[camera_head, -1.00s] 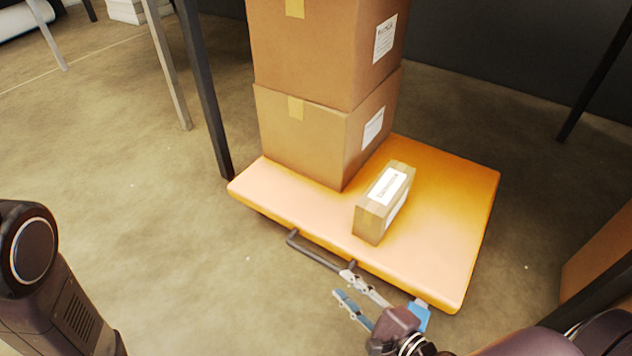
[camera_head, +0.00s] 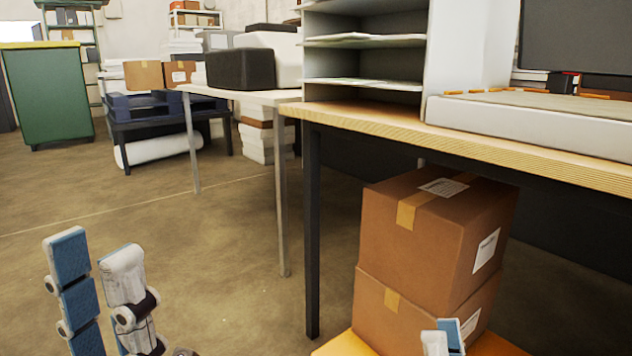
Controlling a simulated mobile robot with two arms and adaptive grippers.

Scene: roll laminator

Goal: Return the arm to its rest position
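My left gripper (camera_head: 96,255) is at the lower left, pointing upward, with a clear gap between its blue-padded finger and its pale finger. Nothing is between them. My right gripper (camera_head: 441,334) shows only as fingertips at the bottom edge, in front of the stacked cardboard boxes. Its fingertips overlap in the view, so its opening is unclear. I see nothing held at the visible tips. The rest of the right arm is out of view.
A grey shelf unit (camera_head: 362,61) stands on that table. A white table (camera_head: 262,98) is behind. Floor at left centre is clear.

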